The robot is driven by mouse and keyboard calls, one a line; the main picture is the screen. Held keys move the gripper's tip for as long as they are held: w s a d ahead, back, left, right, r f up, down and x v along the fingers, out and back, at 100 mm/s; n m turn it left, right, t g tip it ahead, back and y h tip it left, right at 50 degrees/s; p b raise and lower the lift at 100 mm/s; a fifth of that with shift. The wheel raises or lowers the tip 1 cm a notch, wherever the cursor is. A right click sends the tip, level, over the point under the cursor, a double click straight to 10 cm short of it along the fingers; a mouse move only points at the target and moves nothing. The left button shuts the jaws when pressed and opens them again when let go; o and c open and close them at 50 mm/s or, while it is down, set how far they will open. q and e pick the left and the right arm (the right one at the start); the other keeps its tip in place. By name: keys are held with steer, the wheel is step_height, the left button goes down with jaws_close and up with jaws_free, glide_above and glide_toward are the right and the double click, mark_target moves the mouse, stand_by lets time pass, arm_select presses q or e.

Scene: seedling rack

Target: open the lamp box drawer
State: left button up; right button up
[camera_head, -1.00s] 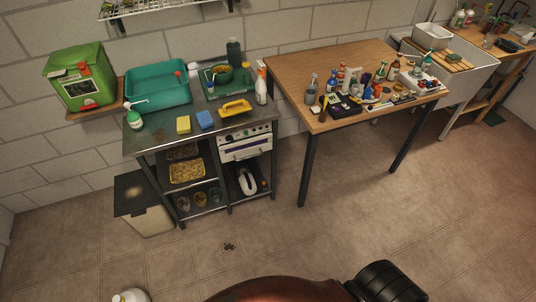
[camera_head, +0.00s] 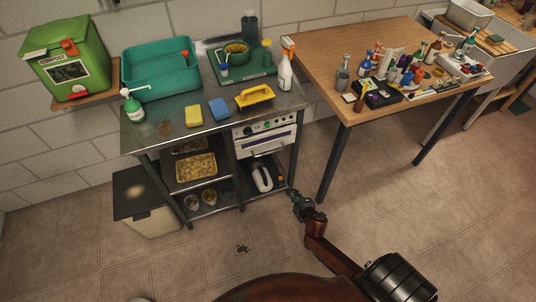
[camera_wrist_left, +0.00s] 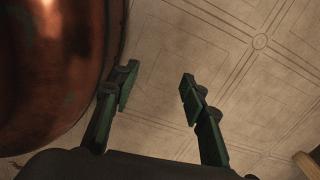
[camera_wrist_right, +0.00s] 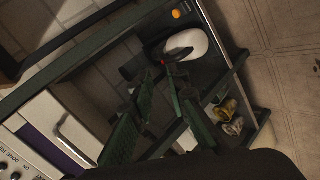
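The lamp box (camera_head: 264,130) is a white-fronted unit under the right end of the steel bench top, with knobs, a dark purple strip and a drawer with a bar handle (camera_head: 266,146). The drawer front looks flush. In the right wrist view the drawer handle (camera_wrist_right: 80,138) is at the lower left. My right gripper (camera_head: 293,196) is in front of the bench, lower and to the right of the handle, apart from it. Its fingers (camera_wrist_right: 160,75) are partly open and empty. My left gripper (camera_wrist_left: 157,74) is open and empty over bare floor, outside the head view.
Below the lamp box, a shelf holds a white rounded object (camera_head: 262,177). Left shelves hold a yellowish tray (camera_head: 196,168) and jars. A wooden table (camera_head: 350,50) with bottles stands to the right, its leg (camera_head: 328,163) near my right arm. The floor in front is clear.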

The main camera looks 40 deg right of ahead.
mark_target(273, 151)
steer(key=w+a+r+n+t+b, duration=0.1)
steer(key=w+r+n+t+b, duration=0.1)
steer(key=w+r, duration=0.5)
steer(key=w+a+r+n+t+b, duration=0.1)
steer(key=w+r+n+t, duration=0.2)
steer(key=r, duration=0.8)
steer(key=shift+m+h, duration=0.3)
steer(key=shift+m, duration=0.1)
steer(key=x, duration=0.2)
steer(key=b+x, duration=0.1)
steer(key=x, duration=0.2)
steer(key=b+x, duration=0.1)
steer(key=x, duration=0.2)
steer(key=shift+a+f, duration=0.25)
arm_select(q)
steer(key=w, duration=0.5)
steer(key=shift+w+d+r, duration=0.1)
steer(key=shift+d, duration=0.15)
arm_select(e)
steer(key=shift+c, duration=0.4)
jaws_close()
steer(key=shift+s, duration=0.15)
